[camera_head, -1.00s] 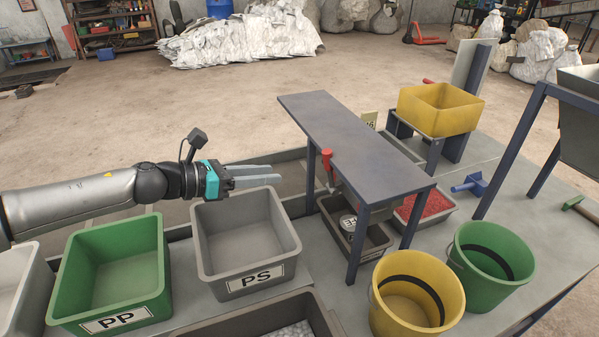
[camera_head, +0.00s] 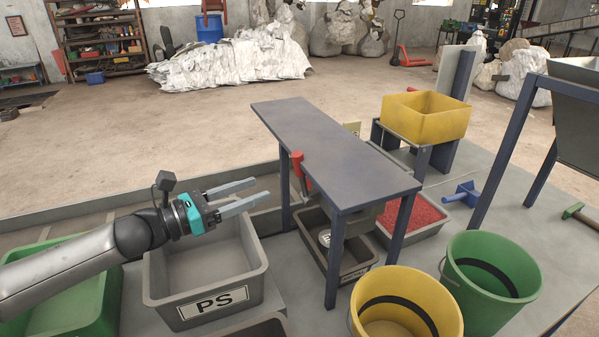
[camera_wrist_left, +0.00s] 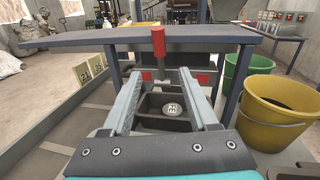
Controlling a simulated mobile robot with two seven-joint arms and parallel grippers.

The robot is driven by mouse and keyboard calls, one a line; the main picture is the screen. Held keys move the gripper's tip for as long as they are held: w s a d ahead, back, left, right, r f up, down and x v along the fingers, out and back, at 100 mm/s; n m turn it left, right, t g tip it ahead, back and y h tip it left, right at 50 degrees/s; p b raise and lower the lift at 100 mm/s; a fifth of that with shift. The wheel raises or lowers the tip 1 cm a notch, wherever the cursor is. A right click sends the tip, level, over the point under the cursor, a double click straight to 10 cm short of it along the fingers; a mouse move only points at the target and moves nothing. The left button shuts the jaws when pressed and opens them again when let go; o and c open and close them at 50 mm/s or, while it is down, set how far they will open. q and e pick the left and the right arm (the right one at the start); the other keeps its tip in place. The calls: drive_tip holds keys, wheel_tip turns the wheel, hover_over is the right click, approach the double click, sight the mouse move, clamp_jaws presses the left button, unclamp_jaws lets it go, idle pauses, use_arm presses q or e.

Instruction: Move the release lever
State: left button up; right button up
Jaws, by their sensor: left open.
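The release lever has a red handle (camera_head: 301,171) and hangs at the left side of the dark table-like stand (camera_head: 340,150). In the left wrist view the red handle (camera_wrist_left: 158,42) stands upright on a grey rod, ahead of and between my fingers. My left gripper (camera_head: 262,191) is open and empty, to the left of the lever and above the grey PS bin (camera_head: 205,298). Its fingers point at the lever with a gap between. My right gripper is not in view.
A dark bin (camera_head: 345,268) with a round labelled item sits under the stand. A yellow bucket (camera_head: 405,300) and a green bucket (camera_head: 490,280) stand to the right. The stand's legs flank the lever. A red-filled tray (camera_head: 418,215) lies behind.

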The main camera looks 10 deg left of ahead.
sight(300, 179)
use_arm(q)
drive_tip(key=x, duration=1.1)
drive_tip(key=shift+w+d+p, duration=0.25)
drive_tip(key=shift+d+p, duration=0.05)
drive_tip(key=shift+p, duration=0.1)
drive_tip(key=shift+f, duration=0.1)
clamp_jaws()
idle(0.8)
